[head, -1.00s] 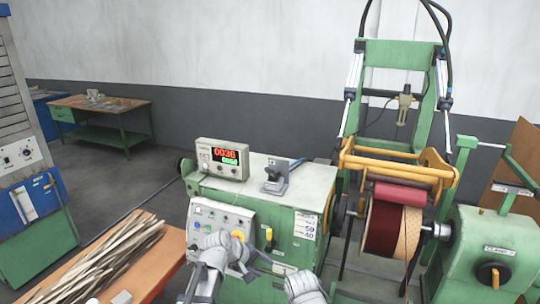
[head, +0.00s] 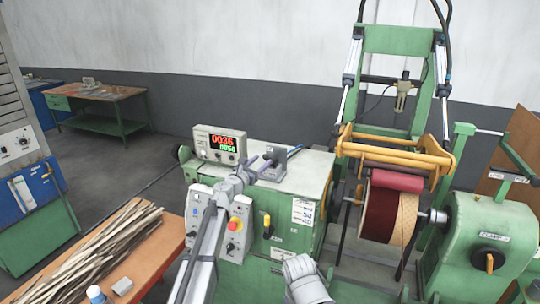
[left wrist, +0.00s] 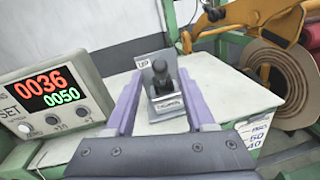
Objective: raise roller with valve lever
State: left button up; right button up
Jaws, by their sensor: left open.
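The valve lever (left wrist: 158,78) is a dark knob on a grey bracket marked UP, standing on top of the green machine cabinet. In the head view the bracket (head: 282,156) is partly behind my gripper. My left gripper (head: 261,163) is open; in the left wrist view its two purple fingers (left wrist: 160,98) point at the lever, one on each side in the picture. I cannot tell if they touch it. The red roller (head: 398,180) lies against the coil (head: 382,212) below the yellow frame; part of it shows in the left wrist view (left wrist: 309,42).
A counter box (head: 219,145) with lit digits stands left of the lever.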

pick_arm(q)
jog(key=x, duration=0.7)
jog(key=shift+w+d, duration=0.2)
jog(key=shift+w, duration=0.05)
jog(key=shift+s, duration=0.1)
grip_shut()
dwell(1.0)
